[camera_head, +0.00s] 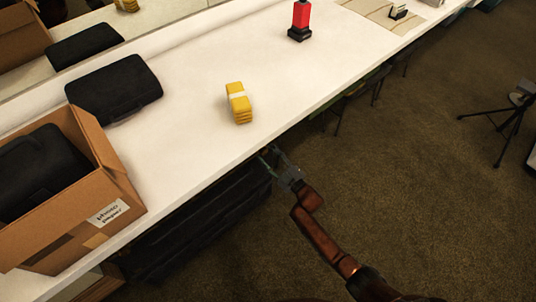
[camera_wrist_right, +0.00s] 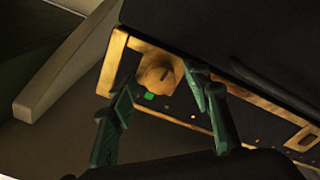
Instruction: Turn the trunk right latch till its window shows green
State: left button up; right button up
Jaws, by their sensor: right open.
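The dark trunk (camera_head: 195,232) sits under the white table's front edge in the head view, and its upper part is hidden by the table. In the right wrist view the trunk (camera_wrist_right: 225,35) shows a brass latch plate with a round brass latch knob (camera_wrist_right: 158,74). A small green window (camera_wrist_right: 149,96) shows just below the knob. My right gripper (camera_head: 270,157) is at the trunk's right end. In the wrist view its two green fingers (camera_wrist_right: 161,78) are open, one on each side of the knob; I cannot tell whether they touch it. My left gripper is out of view.
The white table (camera_head: 190,150) overhangs the trunk. On it are a cardboard box (camera_head: 120,185), a black case (camera_head: 115,88), a yellow stack (camera_head: 239,103) and a red-and-black object (camera_head: 300,18). The carpet to the right is open, with a tripod (camera_head: 515,120) farther off.

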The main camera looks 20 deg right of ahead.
jog(key=v, duration=1.2)
jog(key=shift+d+f, duration=0.1)
jog(key=shift+f, duration=0.05)
